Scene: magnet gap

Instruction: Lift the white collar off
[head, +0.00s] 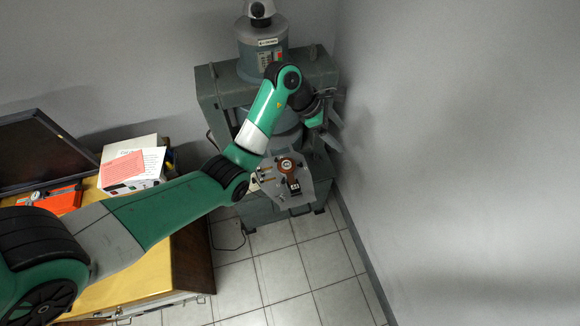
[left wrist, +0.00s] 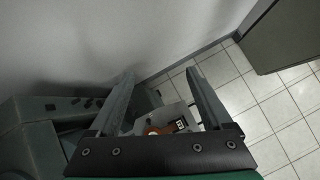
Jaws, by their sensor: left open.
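My left gripper (head: 335,120) hangs beside the grey-green machine, above and to the right of its small plate (head: 317,190). In the left wrist view its two long fingers (left wrist: 160,75) stand wide apart with nothing between the tips. On the plate sits a round copper-brown part (head: 287,168) with a small pale ring (head: 287,162) at its top; it is too small to tell for sure whether this is the white collar. The brown part also shows low between the fingers in the left wrist view (left wrist: 154,130), partly hidden. My right gripper is not in view.
A dark block with a white label (head: 294,189) lies by the brown part. The grey-green machine (head: 210,95) rises behind, close to the right wall (head: 450,150). A wooden desk (head: 150,260) with a white box (head: 150,182) stands left. Tiled floor (head: 300,268) is clear in front.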

